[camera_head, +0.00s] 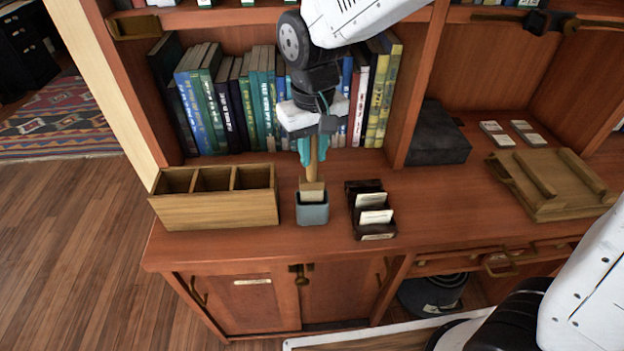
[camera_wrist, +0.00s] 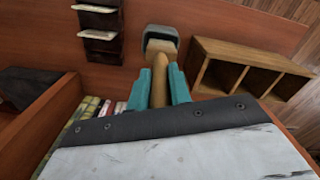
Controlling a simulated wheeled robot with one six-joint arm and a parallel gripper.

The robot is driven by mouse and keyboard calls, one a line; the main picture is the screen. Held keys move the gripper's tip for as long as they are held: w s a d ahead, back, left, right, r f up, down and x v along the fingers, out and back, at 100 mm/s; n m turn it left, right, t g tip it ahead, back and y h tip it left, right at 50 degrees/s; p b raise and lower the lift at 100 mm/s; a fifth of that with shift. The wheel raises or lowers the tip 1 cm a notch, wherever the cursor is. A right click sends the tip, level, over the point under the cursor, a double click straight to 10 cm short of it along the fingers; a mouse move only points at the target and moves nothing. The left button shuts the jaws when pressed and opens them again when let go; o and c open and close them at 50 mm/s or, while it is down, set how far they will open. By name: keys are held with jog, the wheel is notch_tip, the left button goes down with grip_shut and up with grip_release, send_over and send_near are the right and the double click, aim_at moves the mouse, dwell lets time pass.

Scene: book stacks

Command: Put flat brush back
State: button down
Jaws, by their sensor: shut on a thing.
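The flat brush (camera_head: 313,167) has a wooden handle and a wide pale head. It is upright, head down, over a small grey-blue cup (camera_head: 312,212) on the wooden counter. In the head view the brush head's lower end is hidden behind or inside the cup's front rim. My gripper (camera_head: 312,150) has teal fingers and is shut on the upper handle, above the cup. The wrist view shows the fingers on both sides of the flat brush (camera_wrist: 160,75), with the cup (camera_wrist: 161,36) beyond its head. I cannot tell if the brush touches the cup.
A wooden three-compartment box (camera_head: 222,210) stands left of the cup. A dark card holder (camera_head: 378,225) with pale cards stands to its right. A row of books (camera_head: 240,105) fills the shelf behind. A wooden tray (camera_head: 555,180) lies farther right. Counter space in front is clear.

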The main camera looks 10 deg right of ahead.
aim_at(313, 181)
jog(key=shift+f, duration=3.05)
jog(key=c, duration=1.3)
grip_release()
notch_tip(313, 181, up, 11)
jog(key=shift+r, duration=0.7)
jog(key=shift+s+d, duration=0.1)
